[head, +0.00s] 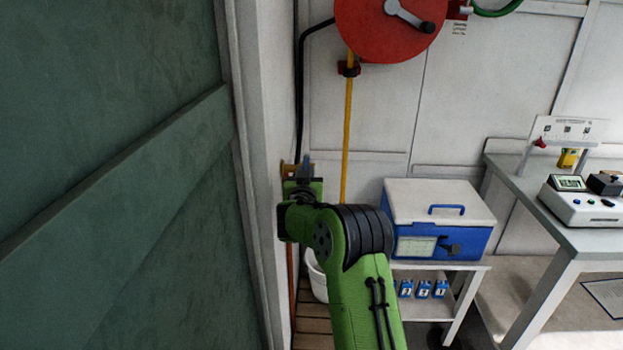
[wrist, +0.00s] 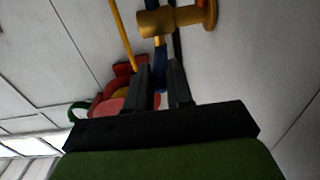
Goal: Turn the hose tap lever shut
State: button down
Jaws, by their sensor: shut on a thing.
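The brass hose tap (wrist: 178,20) is fixed to the wall and shows large at the top of the wrist view. In the head view a small part of the tap (head: 287,170) shows at the wall corner, beyond my arm. Its blue lever (wrist: 160,54) runs down from the tap body between my gripper's black fingers. My gripper (wrist: 160,68) is shut on the lever. The lever's exact angle is hard to tell, as the fingers hide part of it.
A red hose reel (head: 375,28) hangs above, with a yellow hose (head: 347,140) and a black hose (head: 299,85) coming down. A green panel (head: 110,170) stands close on the left. A blue and white box (head: 440,220) sits on a low stand at right, before a bench (head: 535,200).

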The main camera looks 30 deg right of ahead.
jog(key=shift+s+d+f+g+h, duration=0.2)
jog(key=shift+s+d+g+h, duration=0.15)
jog(key=shift+d+h, duration=0.3)
jog(key=c, duration=1.3)
grip_release()
jog(key=o, duration=0.3)
jog(key=shift+s+d+r, duration=0.1)
jog(key=shift+d, duration=0.15)
jog(key=d+b+v, duration=0.1)
jog(key=b+v, duration=0.3)
jog(key=v, duration=1.2)
jog(key=shift+s, duration=0.3)
jog(key=shift+r+y, duration=0.1)
jog(key=shift+y, duration=0.15)
